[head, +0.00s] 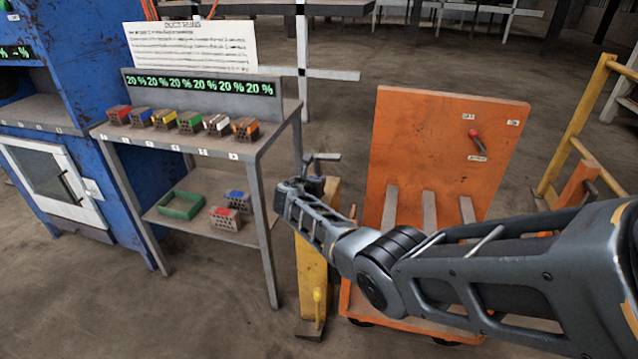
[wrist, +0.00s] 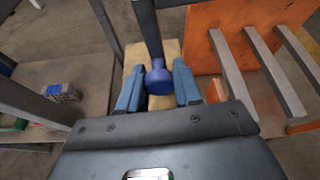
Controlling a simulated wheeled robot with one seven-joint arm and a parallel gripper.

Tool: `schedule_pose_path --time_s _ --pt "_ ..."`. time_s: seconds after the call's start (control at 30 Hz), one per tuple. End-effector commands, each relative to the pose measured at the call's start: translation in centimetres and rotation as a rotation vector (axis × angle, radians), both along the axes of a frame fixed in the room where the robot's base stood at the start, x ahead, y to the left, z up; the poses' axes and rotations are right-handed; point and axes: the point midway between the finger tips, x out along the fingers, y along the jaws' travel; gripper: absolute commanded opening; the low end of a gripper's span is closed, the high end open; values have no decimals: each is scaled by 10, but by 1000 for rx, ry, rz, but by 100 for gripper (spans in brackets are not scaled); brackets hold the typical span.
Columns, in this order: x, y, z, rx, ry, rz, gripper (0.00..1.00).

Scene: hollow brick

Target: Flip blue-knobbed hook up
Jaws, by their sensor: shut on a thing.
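The blue knob (wrist: 158,78) shows in the wrist view between the two fingers of my gripper (wrist: 158,88). The gripper is shut on the knob. A dark bar (wrist: 148,28), which looks like the hook's arm, runs from the knob toward the top of the picture. The knob is in front of a yellow post (wrist: 138,55). In the head view my gripper (head: 306,186) is at the top of the yellow post (head: 311,270); the blue knob is hidden there.
An orange cart (head: 440,150) with slats and a red-knobbed lever (head: 474,136) stands right of the post. A grey table (head: 200,155) with several coloured hollow bricks stands to the left. A lower yellow knob (head: 318,296) is on the post's front. Floor in front is clear.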

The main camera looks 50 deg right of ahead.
Motion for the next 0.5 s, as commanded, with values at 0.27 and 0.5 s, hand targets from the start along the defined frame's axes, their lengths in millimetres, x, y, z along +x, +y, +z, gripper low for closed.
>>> schedule_pose_path --time_s 0.27,0.5 --pt "5 3 -1 -16 39 5 0" --pt "5 4 -1 -17 43 6 0"
